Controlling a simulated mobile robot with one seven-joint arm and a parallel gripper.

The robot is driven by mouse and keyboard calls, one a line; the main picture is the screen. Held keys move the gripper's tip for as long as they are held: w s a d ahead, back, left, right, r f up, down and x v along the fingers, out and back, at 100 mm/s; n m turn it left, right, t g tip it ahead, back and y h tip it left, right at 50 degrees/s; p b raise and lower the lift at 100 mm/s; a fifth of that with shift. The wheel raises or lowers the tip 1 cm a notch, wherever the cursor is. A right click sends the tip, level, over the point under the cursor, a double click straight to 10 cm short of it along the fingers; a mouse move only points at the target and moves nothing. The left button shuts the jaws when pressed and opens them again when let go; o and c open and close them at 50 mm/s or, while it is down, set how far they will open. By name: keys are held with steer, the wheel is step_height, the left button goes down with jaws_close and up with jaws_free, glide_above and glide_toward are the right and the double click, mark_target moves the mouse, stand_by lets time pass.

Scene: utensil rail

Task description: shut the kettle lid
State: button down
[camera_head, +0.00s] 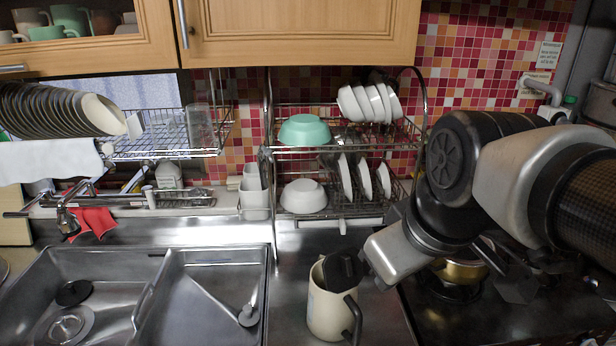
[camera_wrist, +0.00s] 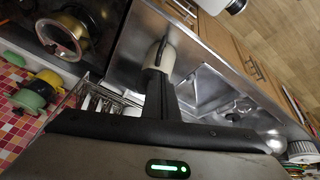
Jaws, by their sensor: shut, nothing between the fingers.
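The cream kettle (camera_head: 328,312) stands upright on the steel counter right of the sink, its dark handle (camera_head: 355,318) toward the front right. Its dark lid (camera_head: 343,270) looks raised and tilted at the handle side, with part of the rim showing to its left. My gripper comes in from the right, close beside the lid; its fingertips are hard to make out in the head view. In the wrist view my gripper (camera_wrist: 158,78) is shut and empty, in front of the cream kettle body (camera_wrist: 184,58). I cannot tell whether the fingers touch the lid, which they partly hide there.
A steel sink (camera_head: 205,295) lies to the left. A dish rack (camera_head: 345,215) with bowls and plates stands behind the kettle. A dark stove with a brass-coloured pot (camera_head: 460,271) is to the right, under my arm. Wooden cupboards (camera_head: 300,35) hang above.

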steer(key=w+r+n+g+p, duration=0.1)
steer(key=w+r+n+g, duration=0.3)
steer(key=n, duration=0.9)
steer(key=n+t, duration=0.1)
steer(key=n, duration=0.3)
glide_above(351, 276)
steer(key=s, duration=0.2)
step_height(351, 276, down, 12)
steer(key=shift+w+d+f, duration=0.25)
steer(key=shift+w+d, duration=0.05)
steer(key=shift+w, duration=0.15)
steer(key=shift+w+r, duration=0.1)
